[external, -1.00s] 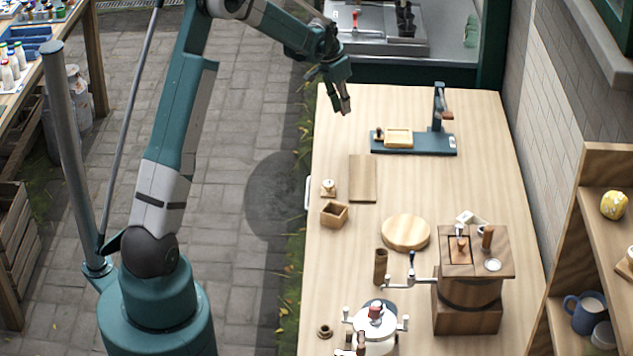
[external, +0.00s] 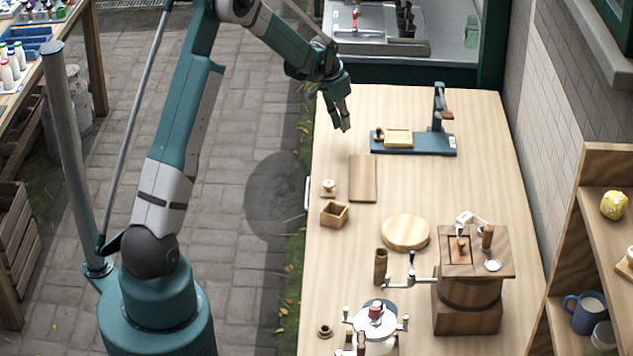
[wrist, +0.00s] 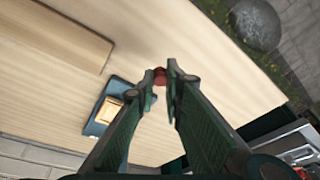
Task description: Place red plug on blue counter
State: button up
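My gripper (external: 343,122) is over the far left part of the wooden table, above its surface, pointing down. In the wrist view the fingertips (wrist: 161,82) close around a small red rounded piece, the red plug (wrist: 160,75), mostly hidden by the fingers. A reddish tip shows below the fingers in the external view. A counter with a dark blue-green front (external: 420,73) and a metal top stands beyond the table's far edge. It also shows at the lower right of the wrist view (wrist: 262,127).
A dark blue board (external: 415,148) with a post and a yellowish block lies right of my gripper. A flat wooden board (external: 362,180), a small wooden box (external: 334,213) and a round board (external: 405,232) lie nearer. A wooden grinder (external: 470,290) stands near right. A metal tray (external: 390,35) sits on the far counter.

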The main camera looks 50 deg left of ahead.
jog(key=shift+f, duration=1.85)
jog(key=shift+f, duration=0.2)
jog(key=o, duration=0.7)
jog(key=shift+c, duration=0.2)
jog(key=shift+r, duration=0.25)
jog(key=v, duration=1.2)
